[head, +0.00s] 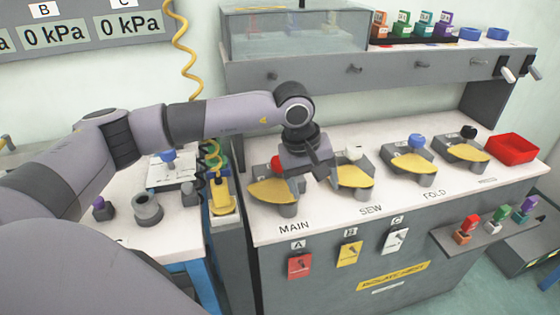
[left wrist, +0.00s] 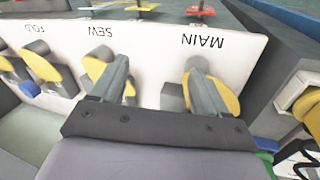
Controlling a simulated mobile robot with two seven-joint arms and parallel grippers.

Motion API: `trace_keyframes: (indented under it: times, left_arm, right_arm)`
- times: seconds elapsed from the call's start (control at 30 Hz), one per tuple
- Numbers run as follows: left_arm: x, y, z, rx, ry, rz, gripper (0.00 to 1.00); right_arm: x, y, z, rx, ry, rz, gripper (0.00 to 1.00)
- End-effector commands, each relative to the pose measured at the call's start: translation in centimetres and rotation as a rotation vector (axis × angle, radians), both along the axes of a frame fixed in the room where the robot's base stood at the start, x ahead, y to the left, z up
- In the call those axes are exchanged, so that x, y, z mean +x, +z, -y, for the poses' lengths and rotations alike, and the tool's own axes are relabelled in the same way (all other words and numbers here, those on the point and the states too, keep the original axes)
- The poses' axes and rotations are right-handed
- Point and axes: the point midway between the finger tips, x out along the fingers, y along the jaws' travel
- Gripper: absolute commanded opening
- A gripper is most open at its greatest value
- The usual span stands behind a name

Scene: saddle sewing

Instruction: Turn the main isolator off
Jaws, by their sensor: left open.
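The main isolator (head: 270,191) is a grey housing with a yellow plate and a red knob (head: 276,162), behind the word MAIN on the white bench top. My left gripper (head: 311,184) points down between the main and sew isolators, with its fingers apart and nothing between them. In the left wrist view, one finger of the gripper (left wrist: 160,88) overlaps the main isolator (left wrist: 229,96) and the other overlaps the sew isolator (left wrist: 92,68). I cannot tell whether either finger touches. My right gripper is out of view.
The sew isolator (head: 355,177), fold isolator (head: 414,163) and another like it (head: 467,151) stand in a row to the right. A grey shelf (head: 400,66) overhangs the back. Red, yellow and white tags hang on the front panel.

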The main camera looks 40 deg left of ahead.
Motion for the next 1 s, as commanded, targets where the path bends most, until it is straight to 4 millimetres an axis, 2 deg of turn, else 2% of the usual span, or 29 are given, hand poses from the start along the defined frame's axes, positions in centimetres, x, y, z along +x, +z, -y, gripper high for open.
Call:
trace_keyframes:
  times: [0.03, 0.1, 0.2, 0.3, 0.43, 0.8, 1.0]
  left_arm:
    - [1.0, 1.1, -2.7, 0.102, -0.01, 0.04, 0.75]
    - [1.7, 2.5, -5.5, 0.217, -0.023, 0.071, 0.75]
    - [2.3, 4.0, -8.4, 0.331, -0.03, 0.095, 0.75]
    - [2.5, 4.7, -9.9, 0.389, -0.031, 0.102, 0.75]
    - [2.9, 4.1, -10.6, 0.408, -0.031, 0.101, 0.75]
    - [4.5, -0.8, -11.5, 0.403, -0.033, 0.101, 0.75]
    - [4.8, -1.6, -11.7, 0.402, -0.032, 0.103, 0.75]
  right_arm:
    - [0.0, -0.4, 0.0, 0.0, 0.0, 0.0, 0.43]
    - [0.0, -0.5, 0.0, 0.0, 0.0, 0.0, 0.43]
    - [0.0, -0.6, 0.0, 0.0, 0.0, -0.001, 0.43]
    - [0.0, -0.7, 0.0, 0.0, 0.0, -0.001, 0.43]
    - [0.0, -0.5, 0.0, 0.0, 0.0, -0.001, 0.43]
    - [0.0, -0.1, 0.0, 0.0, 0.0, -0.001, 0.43]
    - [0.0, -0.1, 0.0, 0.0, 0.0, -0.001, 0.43]
